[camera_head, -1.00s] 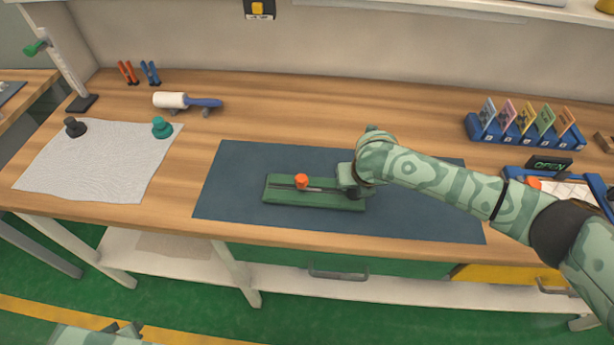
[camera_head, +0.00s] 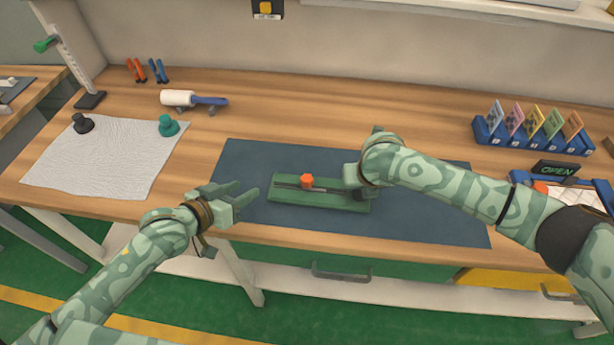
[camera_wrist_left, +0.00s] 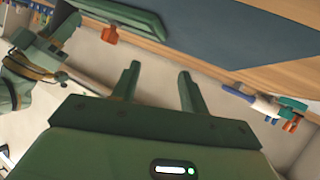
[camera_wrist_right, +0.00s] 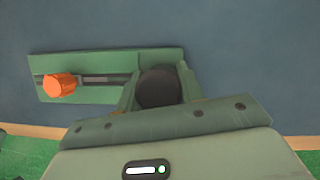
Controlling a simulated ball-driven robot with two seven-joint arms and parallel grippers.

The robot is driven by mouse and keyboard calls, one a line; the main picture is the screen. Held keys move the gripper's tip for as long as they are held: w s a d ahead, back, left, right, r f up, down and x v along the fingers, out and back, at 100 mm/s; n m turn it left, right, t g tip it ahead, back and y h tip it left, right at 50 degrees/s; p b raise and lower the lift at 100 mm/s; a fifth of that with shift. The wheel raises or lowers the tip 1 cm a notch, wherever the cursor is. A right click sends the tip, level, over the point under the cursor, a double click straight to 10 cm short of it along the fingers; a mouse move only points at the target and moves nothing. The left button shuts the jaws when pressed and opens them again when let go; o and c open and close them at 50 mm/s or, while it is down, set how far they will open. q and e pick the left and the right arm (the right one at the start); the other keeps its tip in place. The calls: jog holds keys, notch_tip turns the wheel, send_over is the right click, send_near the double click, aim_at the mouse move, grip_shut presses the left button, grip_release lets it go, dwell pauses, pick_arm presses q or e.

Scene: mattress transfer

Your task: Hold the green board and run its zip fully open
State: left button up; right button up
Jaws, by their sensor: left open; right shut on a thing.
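The green board (camera_head: 335,202) lies flat on the blue mat. An orange zip pull (camera_head: 307,182) stands on the zip line along its top. In the right wrist view the orange pull (camera_wrist_right: 60,85) is towards the board's left end, with a grey zip strip (camera_wrist_right: 105,79) to its right. My right gripper (camera_wrist_right: 157,75) is shut on a dark round knob (camera_wrist_right: 157,90) at the board's right end. My left gripper (camera_head: 247,193) is open and empty, a little left of the board and apart from it. The left wrist view shows the board (camera_wrist_left: 132,14) and pull (camera_wrist_left: 110,35) ahead.
The blue mat (camera_head: 430,225) is clear around the board. A white cloth (camera_head: 100,165) with two knobs lies at left. A roller (camera_head: 195,100) and pliers (camera_head: 148,71) are behind. A blue card rack (camera_head: 530,140) and an OPEN sign (camera_head: 553,169) are at right.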

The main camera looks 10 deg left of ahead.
aim_at(306, 178)
pick_arm(q)
jog(key=s+d+r+m+h, duration=0.15)
jog(key=d+m, duration=0.25)
jog(key=d, duration=0.4)
jog(key=x, duration=1.1)
jog(key=shift+w+d+r, duration=0.15)
jog(key=shift+w+d, duration=0.05)
jog(key=shift+d, duration=0.05)
jog(key=shift+c, duration=0.3)
